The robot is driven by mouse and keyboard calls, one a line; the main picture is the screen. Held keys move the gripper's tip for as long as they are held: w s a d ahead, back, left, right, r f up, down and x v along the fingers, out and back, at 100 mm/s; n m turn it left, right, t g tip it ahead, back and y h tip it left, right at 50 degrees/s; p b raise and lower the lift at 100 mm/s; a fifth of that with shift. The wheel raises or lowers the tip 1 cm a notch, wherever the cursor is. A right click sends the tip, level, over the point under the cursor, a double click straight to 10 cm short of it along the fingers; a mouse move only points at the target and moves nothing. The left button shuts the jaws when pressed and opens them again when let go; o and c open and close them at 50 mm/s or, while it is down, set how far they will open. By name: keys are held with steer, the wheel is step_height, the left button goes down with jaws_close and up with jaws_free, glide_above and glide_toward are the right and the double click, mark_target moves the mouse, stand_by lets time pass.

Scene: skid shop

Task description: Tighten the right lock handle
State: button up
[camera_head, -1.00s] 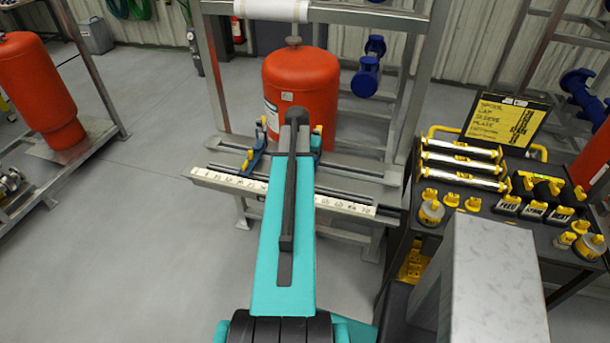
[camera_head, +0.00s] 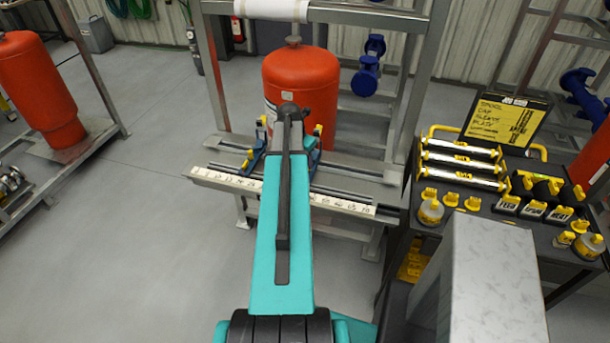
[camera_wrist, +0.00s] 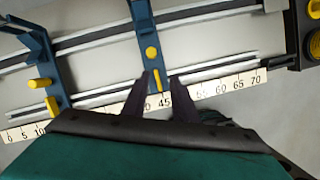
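In the wrist view, the right blue clamp (camera_wrist: 147,35) stands across the rails with a round yellow knob (camera_wrist: 152,52) and a small yellow lock handle (camera_wrist: 157,80) near its front end. My gripper (camera_wrist: 161,77) is open, with its two dark fingertips on either side of this handle. I cannot tell whether they touch it. The left blue clamp (camera_wrist: 38,55), with its own yellow parts, is at the left. In the head view, my arm hides the gripper and part of the right clamp (camera_head: 314,150); the left clamp (camera_head: 257,143) shows beside the arm.
A numbered scale (camera_head: 228,180) runs along the rack's front edge. A red cylinder (camera_head: 310,75) stands behind the clamps. At the right, a dark cart (camera_head: 465,228) holds yellow-ended bars and small fittings.

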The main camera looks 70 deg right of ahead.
steer(key=shift+r+m+g, duration=0.2)
steer(key=shift+m+g, duration=0.2)
steer(key=shift+m, duration=1)
steer(key=m, duration=0.3)
steer(key=m+g+y, duration=0.1)
steer(key=shift+r+m, duration=0.25)
steer(key=shift+m, duration=0.05)
steer(key=shift+r+m+y, duration=0.1)
steer(key=shift+m+y, duration=0.3)
steer(key=shift+m, duration=0.7)
steer(key=shift+r+m+g+y, duration=0.15)
steer(key=shift+r+m+y, duration=0.15)
steer(key=shift+m, duration=0.75)
steer(key=shift+r+m+g+y, duration=0.15)
steer(key=shift+m+y, duration=0.15)
steer(key=shift+m, duration=0.75)
